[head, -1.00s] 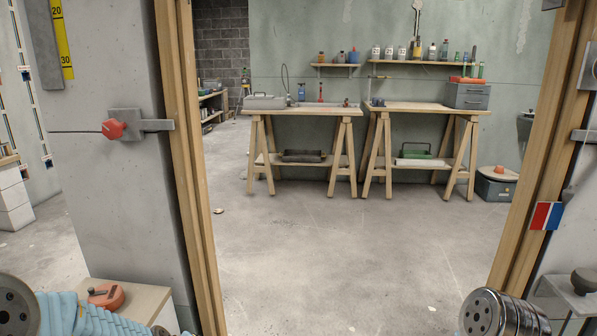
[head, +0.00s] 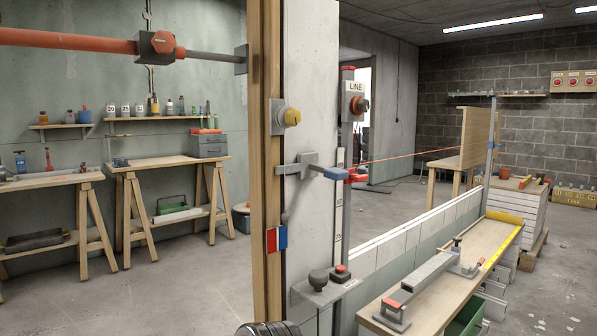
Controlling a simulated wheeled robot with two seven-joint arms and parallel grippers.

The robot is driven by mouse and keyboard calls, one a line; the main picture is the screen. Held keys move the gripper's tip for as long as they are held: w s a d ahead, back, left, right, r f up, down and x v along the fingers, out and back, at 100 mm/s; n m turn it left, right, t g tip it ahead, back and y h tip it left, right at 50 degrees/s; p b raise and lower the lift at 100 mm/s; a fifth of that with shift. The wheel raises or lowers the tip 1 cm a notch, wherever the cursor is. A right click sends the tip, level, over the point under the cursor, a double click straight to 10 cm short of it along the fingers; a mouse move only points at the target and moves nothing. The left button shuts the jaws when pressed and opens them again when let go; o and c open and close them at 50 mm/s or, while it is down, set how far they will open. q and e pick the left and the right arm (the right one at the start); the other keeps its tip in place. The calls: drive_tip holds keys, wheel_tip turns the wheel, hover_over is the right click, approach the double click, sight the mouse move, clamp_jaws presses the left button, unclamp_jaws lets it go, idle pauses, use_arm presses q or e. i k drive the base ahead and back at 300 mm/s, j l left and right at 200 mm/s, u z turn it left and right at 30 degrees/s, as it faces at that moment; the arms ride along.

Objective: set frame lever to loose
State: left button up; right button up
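A wooden door frame post (head: 266,130) stands left of centre against a pale block wall end. Neither gripper shows; only a metal rounded part of mine is at the bottom edge.
An orange bar (head: 70,42) crosses the opening at upper left. A black knob on a grey shelf bracket (head: 320,290) juts out low by the post. A bench (head: 445,290) with a long grey tool runs at right.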

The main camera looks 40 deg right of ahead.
sight(335, 174)
drive_tip(key=z, duration=1.55)
